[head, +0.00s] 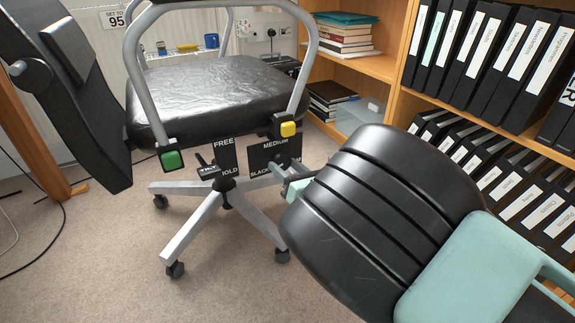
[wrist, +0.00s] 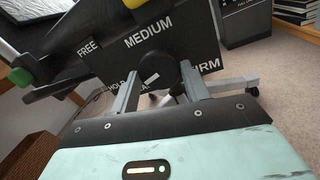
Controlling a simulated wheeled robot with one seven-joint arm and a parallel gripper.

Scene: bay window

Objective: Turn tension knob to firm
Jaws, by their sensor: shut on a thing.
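The office chair (head: 205,95) has a black dial plate under its seat, and MEDIUM (wrist: 149,31) is printed along the plate's top. In the wrist view the end of FIRM (wrist: 209,66) shows at the right, its first letter hidden. The round black tension knob (wrist: 168,70) has a short white mark on it. Which word the mark points at I cannot tell. My gripper (wrist: 159,72) is shut on the knob, one grey finger on each side. In the head view my gripper (head: 284,174) reaches the plate from the right, and the knob is largely hidden.
A second plate reads FREE and HOLD (head: 224,152), beside a lever. Green (head: 171,160) and yellow (head: 288,129) blocks sit on the chair frame. The star base (head: 200,230) stands on carpet. A bookcase with binders (head: 480,45) stands at right.

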